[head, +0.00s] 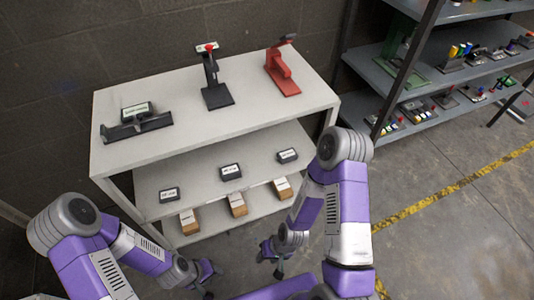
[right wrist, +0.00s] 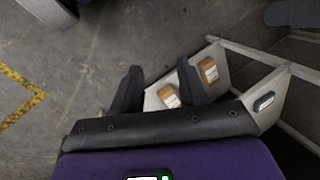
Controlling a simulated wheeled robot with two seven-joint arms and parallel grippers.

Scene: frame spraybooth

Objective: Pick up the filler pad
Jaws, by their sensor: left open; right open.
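I cannot read which item is the filler pad. Three brown blocks with white labels sit on the bottom shelf in the head view: a left one (head: 188,222), a middle one (head: 237,204) and a right one (head: 282,188). Two brown blocks also show in the right wrist view, one (right wrist: 169,97) between my right fingers and one (right wrist: 208,70) to their right, both beyond the fingertips. My right gripper (head: 271,262) is open and empty in front of the shelf; its fingers also show in the right wrist view (right wrist: 158,74). My left gripper (head: 208,280) is open and empty, low in front of the shelf.
On the middle shelf are three dark labelled boxes (head: 169,195), (head: 231,171), (head: 288,155). The white shelf unit's top (head: 180,95) carries a black bar-shaped stand (head: 137,130), a black upright stand (head: 214,85) and a red stand (head: 281,72). A grey rack (head: 440,95) stands right. Floor at right is clear.

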